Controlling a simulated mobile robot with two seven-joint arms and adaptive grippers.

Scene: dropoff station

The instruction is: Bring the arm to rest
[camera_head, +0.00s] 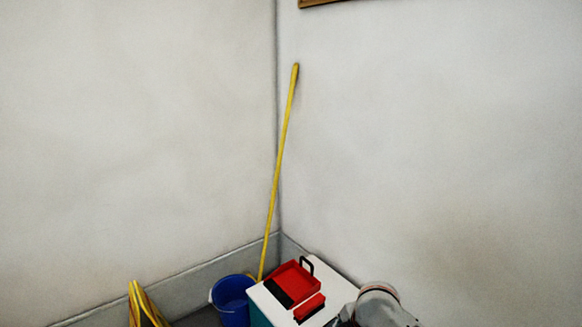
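Neither gripper shows in the head view. A grey and white rounded part with a dark band (378,304) rises at the bottom edge, right of the middle. It looks like a link of my own arm, but its hand end is out of view. It overlaps the near right side of a white-topped box (335,288) in the picture. I cannot tell whether it touches the box.
A red dustpan (296,280) and a red brush (309,307) lie on the white-topped box. A blue bucket (233,300) stands left of it. A yellow pole (280,170) leans in the wall corner. A yellow folding sign (146,305) stands at the lower left.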

